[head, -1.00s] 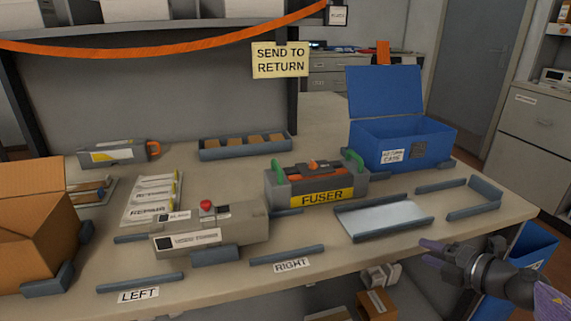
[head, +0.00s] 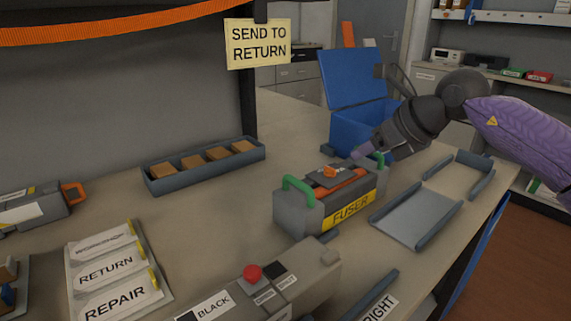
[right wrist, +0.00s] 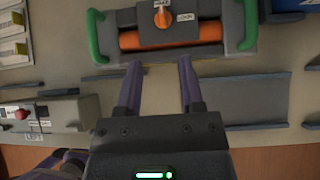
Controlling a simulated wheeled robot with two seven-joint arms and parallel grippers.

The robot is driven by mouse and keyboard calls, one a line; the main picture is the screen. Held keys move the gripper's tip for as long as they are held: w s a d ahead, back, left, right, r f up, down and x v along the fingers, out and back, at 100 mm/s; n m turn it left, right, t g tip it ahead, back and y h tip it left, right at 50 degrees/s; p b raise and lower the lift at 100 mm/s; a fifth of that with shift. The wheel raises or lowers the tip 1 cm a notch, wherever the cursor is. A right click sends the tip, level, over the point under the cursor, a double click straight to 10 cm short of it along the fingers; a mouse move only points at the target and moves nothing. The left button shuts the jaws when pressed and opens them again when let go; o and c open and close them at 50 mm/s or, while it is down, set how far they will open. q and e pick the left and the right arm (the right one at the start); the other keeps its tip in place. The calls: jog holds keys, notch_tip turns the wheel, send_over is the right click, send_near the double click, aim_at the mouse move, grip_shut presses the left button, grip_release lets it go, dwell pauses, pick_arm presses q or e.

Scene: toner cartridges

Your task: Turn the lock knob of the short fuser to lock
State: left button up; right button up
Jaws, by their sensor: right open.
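The short fuser (head: 312,205) is a grey unit with green end handles, an orange roller and a yellow FUSER label, standing on the bench. Its orange lock knob (head: 330,171) sits on top. In the right wrist view the knob (right wrist: 162,15) is at the top edge, between two small labels, the right one seeming to read LOCK. My right gripper (head: 362,152) reaches in from the right, close to the fuser's top. In the right wrist view its two purple fingers (right wrist: 160,85) are spread and empty, and the knob lies ahead of their tips.
The blue return case (head: 357,128) stands open behind the fuser, partly hidden by my right arm. A grey tray (head: 420,218) lies right of the fuser. A tester box with a red button (head: 252,273) stands in front. A rack of brown blocks (head: 205,166) is behind left.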

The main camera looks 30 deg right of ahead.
aim_at(332, 169)
jog(key=x, duration=0.9)
jog(key=shift+d+b, duration=0.15)
jog(key=shift+b, duration=0.15)
jog(key=shift+w+f, duration=0.1)
jog(key=shift+w, duration=0.1)
jog(key=c, duration=0.6)
pick_arm(q)
jog(key=shift+s+f, duration=0.15)
jog(key=shift+f, duration=0.2)
pick_arm(e)
grip_shut()
